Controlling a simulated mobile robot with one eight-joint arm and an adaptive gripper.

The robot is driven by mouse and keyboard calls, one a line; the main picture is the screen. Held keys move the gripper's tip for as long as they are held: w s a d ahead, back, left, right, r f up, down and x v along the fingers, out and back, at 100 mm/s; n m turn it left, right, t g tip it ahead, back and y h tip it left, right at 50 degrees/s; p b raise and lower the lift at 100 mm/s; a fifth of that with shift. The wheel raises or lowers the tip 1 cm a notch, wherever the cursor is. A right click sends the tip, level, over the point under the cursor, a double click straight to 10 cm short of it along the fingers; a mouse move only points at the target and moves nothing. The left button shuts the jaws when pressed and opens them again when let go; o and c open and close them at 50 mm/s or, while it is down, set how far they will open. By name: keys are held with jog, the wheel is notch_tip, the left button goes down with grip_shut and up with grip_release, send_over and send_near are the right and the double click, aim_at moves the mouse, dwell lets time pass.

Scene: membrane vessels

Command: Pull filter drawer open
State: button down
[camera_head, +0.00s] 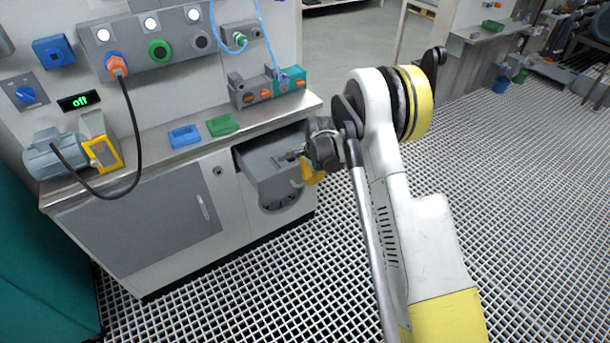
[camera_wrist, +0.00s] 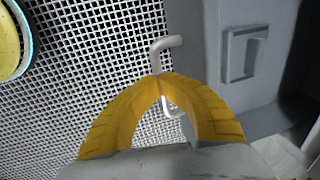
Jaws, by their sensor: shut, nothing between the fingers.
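The grey filter drawer (camera_head: 262,170) sticks out of the right side of the cabinet front, partly open. My gripper (camera_head: 312,172) is at the drawer's front. In the wrist view its yellow fingers (camera_wrist: 158,78) form an arch with their tips together. A pale bent handle (camera_wrist: 167,42) shows above the fingertips and again inside the arch. The fingers hide its middle, so I cannot tell whether they touch it. The grey front panel (camera_wrist: 212,65) lies to the right of the handle.
A cabinet door (camera_head: 150,225) with a vertical handle is shut, left of the drawer. A blue tray (camera_head: 185,137) and a green tray (camera_head: 222,125) lie on the worktop. The grating floor (camera_head: 530,190) is clear to the right.

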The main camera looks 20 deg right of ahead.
jog(key=shift+s, duration=0.25)
jog(key=c, duration=1.8)
grip_release()
jog(key=shift+f, duration=0.1)
jog(key=shift+o, duration=0.2)
notch_tip(320, 180, up, 12)
jog(key=s, duration=0.2)
jog(key=shift+d, duration=0.45)
jog(key=shift+s, duration=0.1)
